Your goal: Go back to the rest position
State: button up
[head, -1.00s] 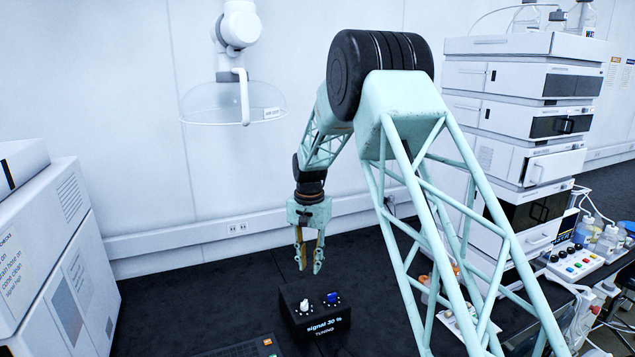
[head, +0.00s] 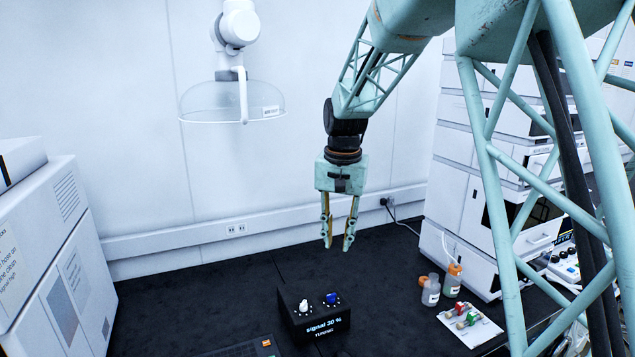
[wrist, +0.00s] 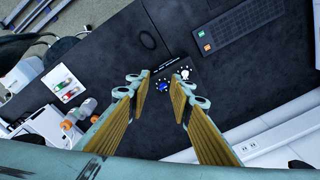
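My gripper (head: 338,240) hangs fingers down above the black bench, with a gap between its fingers and nothing in it. It is higher than the black tuning box (head: 314,322) and behind it, a little to the right. The box carries a white knob (head: 304,306), a blue knob (head: 332,298) and a lit display reading "signal 30 %". In the wrist view my gripper (wrist: 160,82) shows two yellow-padded fingers apart, with the blue knob (wrist: 163,87) and white knob (wrist: 184,73) beyond the tips.
A white instrument stack (head: 465,215) stands at the right. Two small bottles (head: 431,290) and a white card with red and green parts (head: 469,322) are in front of it. A white cabinet (head: 60,270) is at the left. An extraction hood (head: 232,100) hangs at the back wall.

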jog(key=s+d+r+b, duration=0.1)
jog(key=s+d+r, duration=0.25)
jog(key=s, duration=0.45)
jog(key=s+d+r+n+t+b, duration=0.1)
jog(key=s+d+r, duration=0.25)
jog(key=s, duration=0.35)
jog(key=s+d+r+b, duration=0.1)
jog(key=s+d+r, duration=0.25)
jog(key=s, duration=0.45)
jog(key=s+d+f+n+t+b, duration=0.1)
jog(key=s+d+f, duration=0.1)
jog(key=s, duration=1.2)
jog(key=s+d+f+n+b, duration=0.1)
jog(key=s+d+f+b, duration=0.1)
jog(key=s, duration=1.2)
jog(key=shift+s+d+f+t, duration=0.15)
jog(key=shift+d+t, duration=0.25)
jog(key=shift+d, duration=0.1)
jog(key=shift+w, duration=0.2)
